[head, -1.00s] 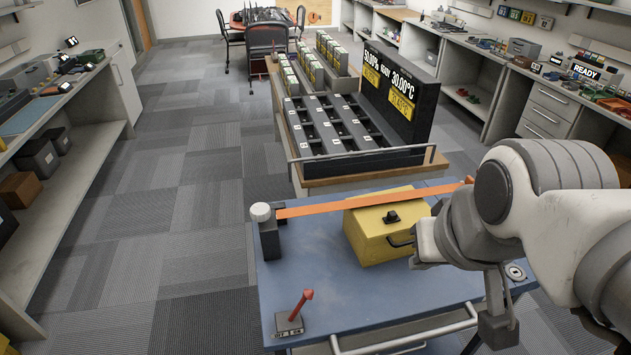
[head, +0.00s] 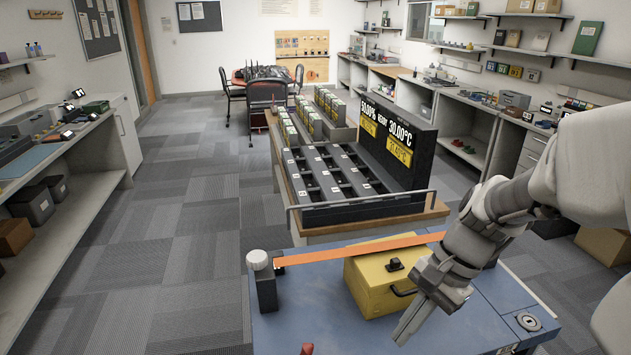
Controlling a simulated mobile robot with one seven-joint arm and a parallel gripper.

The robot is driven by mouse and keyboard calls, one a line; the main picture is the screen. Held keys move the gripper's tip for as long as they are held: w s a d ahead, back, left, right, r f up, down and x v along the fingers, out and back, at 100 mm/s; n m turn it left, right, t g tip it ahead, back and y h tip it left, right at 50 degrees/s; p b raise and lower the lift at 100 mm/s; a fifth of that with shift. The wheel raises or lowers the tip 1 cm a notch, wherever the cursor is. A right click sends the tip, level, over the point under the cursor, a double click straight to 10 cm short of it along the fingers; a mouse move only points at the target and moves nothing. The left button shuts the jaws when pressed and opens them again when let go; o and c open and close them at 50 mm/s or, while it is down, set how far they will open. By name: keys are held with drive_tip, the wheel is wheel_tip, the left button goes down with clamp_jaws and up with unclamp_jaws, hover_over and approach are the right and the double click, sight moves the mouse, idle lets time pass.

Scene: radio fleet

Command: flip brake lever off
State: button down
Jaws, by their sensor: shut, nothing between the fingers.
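The red brake lever (head: 307,349) shows only as its tip at the bottom edge of the head view. Its base and label are cut off below the frame, so its present position cannot be read. It belongs to the blue cart (head: 330,333). My gripper (head: 405,330) is right of the lever tip, over the front part of the cart top. It points down and to the left, its fingers are together, and it holds nothing. A clear gap separates it from the lever in the picture.
A yellow box (head: 375,285) with a black knob sits on the cart, behind my gripper. An orange strap (head: 350,248) crosses the cart's back from a post with a white knob (head: 258,260). A bench with a black slotted rack (head: 330,185) stands beyond. Grey floor is open at left.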

drive_tip(key=w+d+f+m+y+b, duration=0.1)
drive_tip(key=w+f+m+y+b, duration=0.2)
drive_tip(key=w+f+m+y, duration=0.3)
drive_tip(key=shift+w+d+f+m+y, duration=0.3)
drive_tip(key=shift+f+m+y, duration=0.25)
drive_tip(key=shift+f, duration=0.55)
drive_tip(key=shift+a, duration=0.1)
drive_tip(key=w+a+r+b+x, duration=0.1)
drive_tip(key=r+b+x, duration=0.1)
drive_tip(key=x, duration=1)
drive_tip(key=shift+s+a, duration=0.4)
drive_tip(key=shift+a, duration=0.2)
drive_tip(key=shift+a+r+p, duration=0.15)
drive_tip(key=shift+r+p, duration=0.05)
drive_tip(key=shift+p, duration=0.15)
